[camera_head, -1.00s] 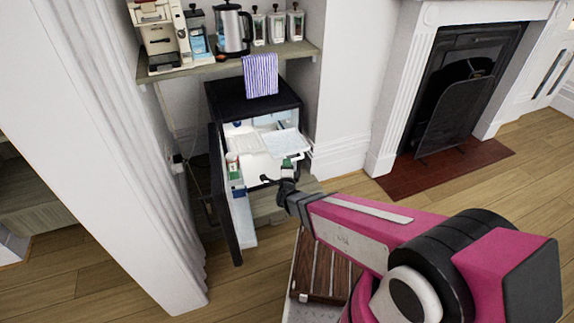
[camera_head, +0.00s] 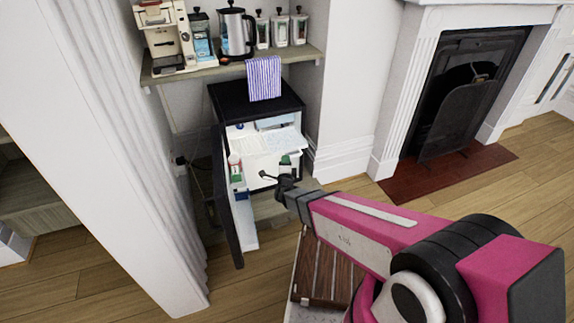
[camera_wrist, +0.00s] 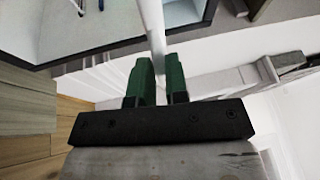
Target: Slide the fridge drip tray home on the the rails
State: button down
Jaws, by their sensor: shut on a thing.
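The drip tray (camera_head: 286,137) is a flat, pale white panel at the right of the open fridge's inside in the head view. My gripper (camera_head: 288,161) is at its front edge, low at the fridge opening. In the wrist view my gripper (camera_wrist: 157,78) has its green fingers shut on the tray (camera_wrist: 152,30), which appears edge-on as a narrow white strip. The small black fridge (camera_head: 225,97) stands with its door (camera_head: 228,200) swung open to the left. The rails and the tray's far edge cannot be made out.
A bottle (camera_head: 235,167) stands on the inner side of the open door. A white wall is close on the right; wooden floor lies in front.

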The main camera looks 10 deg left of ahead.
aim_at(276, 147)
jog(key=shift+w+a+f, duration=0.1)
jog(key=shift+w+a, duration=1.85)
jog(key=shift+w, duration=1.2)
jog(key=shift+w+a+r, duration=0.1)
jog(key=shift+w+a, duration=1.8)
jog(key=shift+w, duration=1.25)
jog(key=shift+w+a+f, duration=0.1)
jog(key=shift+w+a, duration=1.85)
jog(key=shift+w, duration=1.2)
jog(key=c, duration=1.1)
grip_release()
jog(key=shift+o, duration=0.2)
jog(key=shift+s, duration=0.1)
jog(key=shift+s+d, duration=0.8)
jog(key=shift+s, duration=0.45)
jog(key=shift+s+d, duration=0.75)
jog(key=shift+s, duration=0.5)
jog(key=shift+s+d, duration=0.8)
jog(key=shift+s, duration=0.45)
